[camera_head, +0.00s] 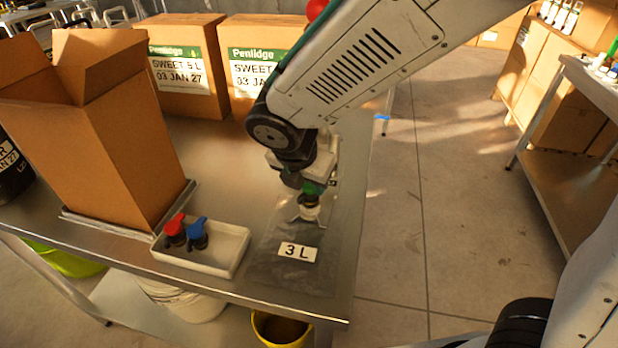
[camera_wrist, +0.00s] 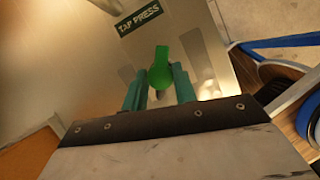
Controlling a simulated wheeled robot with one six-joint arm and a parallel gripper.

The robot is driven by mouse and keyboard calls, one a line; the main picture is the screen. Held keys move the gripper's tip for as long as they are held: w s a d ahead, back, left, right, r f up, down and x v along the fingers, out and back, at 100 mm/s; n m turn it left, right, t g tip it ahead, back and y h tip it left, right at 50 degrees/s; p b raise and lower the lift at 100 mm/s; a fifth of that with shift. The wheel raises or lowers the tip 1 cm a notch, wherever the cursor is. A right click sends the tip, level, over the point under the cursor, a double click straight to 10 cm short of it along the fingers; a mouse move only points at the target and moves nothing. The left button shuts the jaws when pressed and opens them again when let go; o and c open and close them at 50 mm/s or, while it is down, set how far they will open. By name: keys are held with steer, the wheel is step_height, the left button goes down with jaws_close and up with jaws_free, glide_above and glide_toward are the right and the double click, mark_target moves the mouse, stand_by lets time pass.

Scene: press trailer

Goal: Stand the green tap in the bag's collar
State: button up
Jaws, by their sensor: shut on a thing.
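The green tap (camera_head: 314,187) is held upright between my gripper's fingers (camera_head: 310,181). In the wrist view the tap (camera_wrist: 160,68) shows its green lever between the two teal fingers (camera_wrist: 157,88). The bag (camera_head: 275,272), grey and flat with a "3 L" label, lies at the table's front right corner. Its pale collar (camera_head: 309,212) shows directly below the tap. The tap's lower end and the collar overlap in the head view, so I cannot tell whether it is seated. The wrist view hides the collar.
A white tray (camera_head: 232,262) left of the bag holds a red tap (camera_head: 174,229) and a blue tap (camera_head: 198,235). A tall open carton (camera_head: 115,140) stands further left. Two "Penlidge" cartons (camera_head: 184,28) stand behind. The wrist view shows a "TAP PRESS" plate (camera_wrist: 138,18).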

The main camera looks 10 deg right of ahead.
steer(key=shift+f, duration=0.25)
stand_by(0.5)
steer(key=o, duration=1)
steer(key=shift+r, duration=0.1)
